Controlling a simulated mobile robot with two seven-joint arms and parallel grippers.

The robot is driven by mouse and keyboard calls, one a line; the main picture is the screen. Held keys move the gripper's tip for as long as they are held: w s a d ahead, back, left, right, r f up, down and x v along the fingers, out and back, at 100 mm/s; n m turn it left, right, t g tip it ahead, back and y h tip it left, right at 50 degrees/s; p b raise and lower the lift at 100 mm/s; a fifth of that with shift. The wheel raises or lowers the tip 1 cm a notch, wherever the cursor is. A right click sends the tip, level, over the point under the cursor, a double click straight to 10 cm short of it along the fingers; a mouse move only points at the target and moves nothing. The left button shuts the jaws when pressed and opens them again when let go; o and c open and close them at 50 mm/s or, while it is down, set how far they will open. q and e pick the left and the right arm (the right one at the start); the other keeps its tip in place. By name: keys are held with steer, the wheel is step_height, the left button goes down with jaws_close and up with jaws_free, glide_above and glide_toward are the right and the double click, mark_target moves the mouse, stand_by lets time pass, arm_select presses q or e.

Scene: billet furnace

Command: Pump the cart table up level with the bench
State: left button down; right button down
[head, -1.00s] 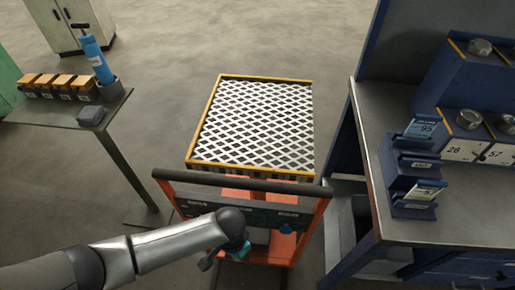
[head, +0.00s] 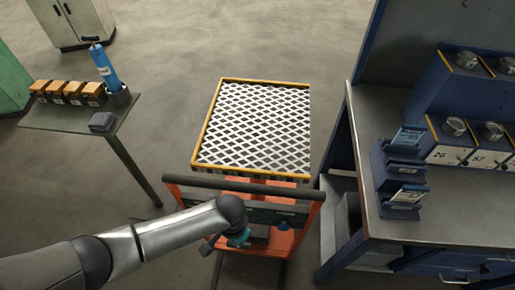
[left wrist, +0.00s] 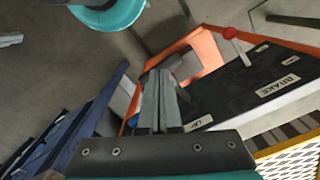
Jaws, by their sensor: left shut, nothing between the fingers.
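The cart table (head: 255,125) has a black-and-white lattice top with yellow edging, an orange frame and a dark push bar (head: 250,187). The blue bench (head: 362,130) with a grey top stands to its right; the cart top looks lower. My left gripper (head: 206,248) is at the cart's handle end, below the push bar. In the left wrist view its fingers (left wrist: 160,80) are shut and empty, over the orange frame beside the dark panel with a BRAKE label (left wrist: 278,87). A red-knobbed lever (left wrist: 229,33) rises by that panel. I cannot tell whether the fingers touch anything. My right gripper is not in view.
A side table (head: 60,118) at left carries several orange-topped boxes (head: 72,92) and a blue pump-like cylinder (head: 105,68). Card holders (head: 398,170) and knobbed units (head: 455,127) stand on the bench. A narrow gap separates cart and bench; open floor lies behind the cart.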

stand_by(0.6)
arm_select(q)
step_height(320, 180, down, 8)
steer(key=s+b, duration=0.1)
steer(key=b, duration=0.4)
stand_by(0.4)
steer(key=r+p, duration=0.8)
steer(key=shift+w, duration=0.35)
stand_by(0.7)
